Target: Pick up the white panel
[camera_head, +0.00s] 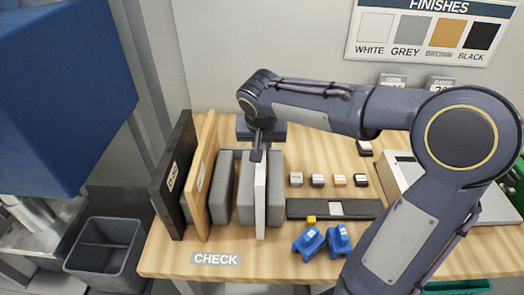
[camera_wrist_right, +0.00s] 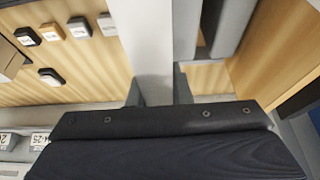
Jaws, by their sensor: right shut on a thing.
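The white panel (camera_head: 260,205) stands upright on edge on the wooden bench, between grey upright blocks (camera_head: 245,195). My right gripper (camera_head: 258,155) reaches down from above and is shut on the panel's upper edge. In the right wrist view the white panel (camera_wrist_right: 158,40) runs up between the two fingers of the right gripper (camera_wrist_right: 158,92). I cannot tell whether the panel's bottom touches the bench. My left gripper is not in view.
A black panel (camera_head: 173,180) and a wood-coloured panel (camera_head: 200,178) stand to the left. Small sample blocks (camera_head: 318,181), a dark strip holder (camera_head: 365,208) and blue clamp-like pieces (camera_head: 308,242) lie to the right. A grey bin (camera_head: 103,255) stands left of the bench.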

